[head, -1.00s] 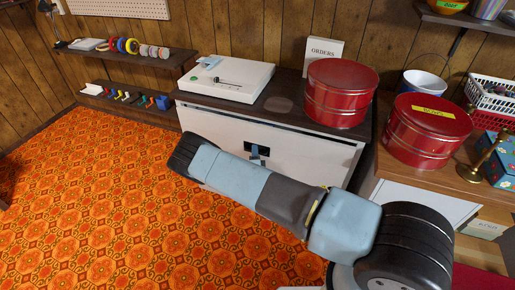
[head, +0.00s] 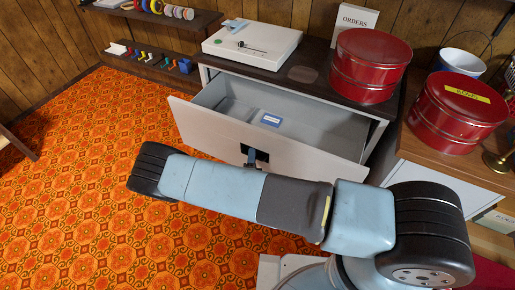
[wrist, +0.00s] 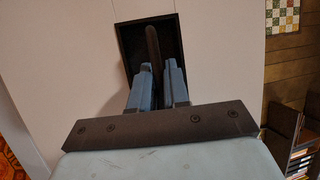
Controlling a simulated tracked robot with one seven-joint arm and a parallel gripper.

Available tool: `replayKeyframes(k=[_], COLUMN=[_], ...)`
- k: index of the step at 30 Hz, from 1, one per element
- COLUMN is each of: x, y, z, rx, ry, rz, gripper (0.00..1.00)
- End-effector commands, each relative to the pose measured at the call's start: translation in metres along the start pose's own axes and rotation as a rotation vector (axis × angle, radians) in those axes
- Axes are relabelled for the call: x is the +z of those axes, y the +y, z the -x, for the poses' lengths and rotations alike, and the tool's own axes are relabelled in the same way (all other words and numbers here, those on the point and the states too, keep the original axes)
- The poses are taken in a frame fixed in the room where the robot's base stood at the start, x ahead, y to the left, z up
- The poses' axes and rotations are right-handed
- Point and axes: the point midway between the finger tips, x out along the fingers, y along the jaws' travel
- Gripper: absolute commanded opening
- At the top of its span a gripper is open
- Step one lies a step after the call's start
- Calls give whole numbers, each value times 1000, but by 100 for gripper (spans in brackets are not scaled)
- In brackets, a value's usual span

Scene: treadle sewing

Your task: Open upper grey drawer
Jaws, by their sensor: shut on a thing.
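The upper grey drawer (head: 220,122) is pulled well out of its cabinet in the head view. Its pale front leans across the picture, and its grey inside holds a small blue-and-white item (head: 271,120). My gripper (head: 252,160) is at the dark recessed handle in the drawer front. In the wrist view, the blue fingers of my gripper (wrist: 159,85) are shut on the handle bar (wrist: 152,45) inside the dark recess. The drawer front (wrist: 225,60) fills most of the wrist view. The lower part of the cabinet is hidden by my arm and the drawer.
A white device (head: 252,40), an ORDERS card (head: 355,18) and a red tin (head: 370,65) stand on the cabinet top. Another red tin (head: 455,112) stands on the wooden counter at right. Low shelves (head: 150,60) line the left wall. The orange floor (head: 70,170) at left is clear.

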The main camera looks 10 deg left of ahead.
Motion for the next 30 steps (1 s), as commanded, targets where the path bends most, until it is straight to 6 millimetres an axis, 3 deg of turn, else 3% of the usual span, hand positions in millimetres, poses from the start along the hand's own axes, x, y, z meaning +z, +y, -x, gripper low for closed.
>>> replayKeyframes(k=[6, 17, 18, 20, 30], x=[2, 3, 3, 3, 4], y=[2, 2, 2, 2, -1], z=[14, 16, 15, 15, 14], rx=[11, 12, 12, 12, 5], ry=[3, 3, 3, 3, 1], rz=[5, 5, 5, 4, 2], gripper=[0, 0, 17, 22, 22])
